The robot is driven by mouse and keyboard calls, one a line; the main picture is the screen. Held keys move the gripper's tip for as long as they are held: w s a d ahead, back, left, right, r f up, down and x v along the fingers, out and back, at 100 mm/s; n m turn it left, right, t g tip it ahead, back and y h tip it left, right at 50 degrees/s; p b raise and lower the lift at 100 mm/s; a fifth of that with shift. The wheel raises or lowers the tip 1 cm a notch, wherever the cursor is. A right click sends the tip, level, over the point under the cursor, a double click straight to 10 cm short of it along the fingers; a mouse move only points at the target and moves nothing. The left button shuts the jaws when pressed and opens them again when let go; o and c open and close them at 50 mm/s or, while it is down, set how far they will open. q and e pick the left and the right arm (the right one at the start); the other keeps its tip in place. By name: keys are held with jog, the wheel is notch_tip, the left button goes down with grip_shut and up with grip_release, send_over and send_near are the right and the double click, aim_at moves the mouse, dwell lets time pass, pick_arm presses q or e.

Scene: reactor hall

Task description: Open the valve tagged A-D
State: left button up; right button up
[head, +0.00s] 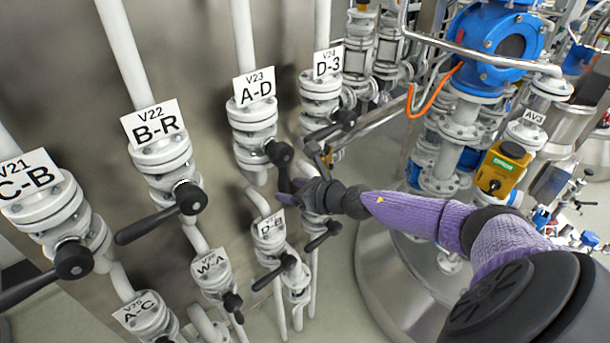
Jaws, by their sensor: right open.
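The valve tagged A-D (252,120) is a white flanged valve on a vertical white pipe, with a white tag (254,87) reading V23 A-D. Its black handle (280,155) has a round hub at the valve's lower right, and its lever runs down from there. My right gripper (297,186) reaches in from the right on a purple-sleeved arm. It is open, close beside the lower part of that lever. Whether the fingers touch or straddle the lever I cannot tell. My left gripper is not in view.
Valve B-R (160,160) and valve C-B (55,212) stand to the left, with black levers pointing lower left. Valve D-3 (320,92) is close on the right, its lever above my gripper. Lower valves, including W-A (210,272), crowd below. Blue and yellow equipment stands at right.

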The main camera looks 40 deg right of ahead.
jog(key=b+v, duration=0.1)
jog(key=v, duration=0.6)
jog(key=shift+s+b, duration=0.15)
jog(key=shift+b, duration=0.15)
jog(key=shift+d+f, duration=0.1)
